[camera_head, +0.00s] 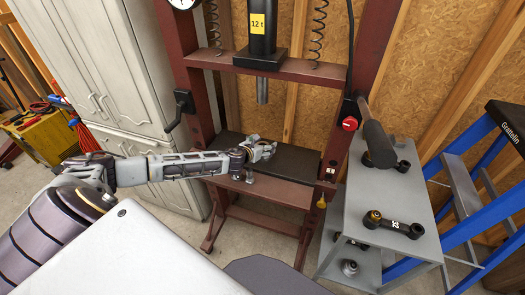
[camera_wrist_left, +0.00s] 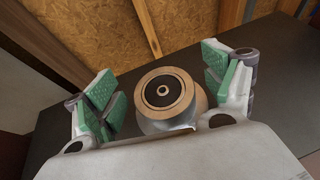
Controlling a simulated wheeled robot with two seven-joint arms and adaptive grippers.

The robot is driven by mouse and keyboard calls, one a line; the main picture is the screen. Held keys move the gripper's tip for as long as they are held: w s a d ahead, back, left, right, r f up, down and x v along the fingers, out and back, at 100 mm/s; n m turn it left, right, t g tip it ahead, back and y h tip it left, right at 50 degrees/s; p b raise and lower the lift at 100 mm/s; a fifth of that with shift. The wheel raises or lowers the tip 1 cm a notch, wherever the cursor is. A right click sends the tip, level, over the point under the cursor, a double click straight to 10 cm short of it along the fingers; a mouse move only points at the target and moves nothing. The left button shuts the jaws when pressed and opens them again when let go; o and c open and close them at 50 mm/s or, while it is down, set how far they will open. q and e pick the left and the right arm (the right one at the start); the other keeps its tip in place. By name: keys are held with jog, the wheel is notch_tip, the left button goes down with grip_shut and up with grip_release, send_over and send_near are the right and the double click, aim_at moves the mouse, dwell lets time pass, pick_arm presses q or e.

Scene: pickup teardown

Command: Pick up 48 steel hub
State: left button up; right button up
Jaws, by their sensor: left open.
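A round steel hub (camera_wrist_left: 166,97) with a dark centre and concentric metal rings shows in the left wrist view. It stands on the black plate of the press bed (camera_head: 288,158). No number is readable on it. My left gripper (camera_head: 262,150) is over that bed in the head view, and its own body hides the hub there. In the left wrist view the open gripper (camera_wrist_left: 162,92) has its green-padded fingers on either side of the hub, with a visible gap at each side. My right gripper is not in view.
The red press frame (camera_head: 196,88) rises around the bed, with its ram (camera_head: 262,90) hanging above. A grey shelf cart (camera_head: 378,205) at right holds black arms (camera_head: 393,225) on top and a small round metal part (camera_head: 349,268) below. A blue ladder (camera_head: 480,222) stands beyond.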

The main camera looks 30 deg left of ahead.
pick_arm(q)
jog(key=shift+c, duration=0.3)
jog(key=c, duration=1.7)
jog(key=shift+r, duration=0.1)
jog(key=shift+c, duration=0.4)
notch_tip(320, 180, up, 10)
jog(key=p, duration=0.1)
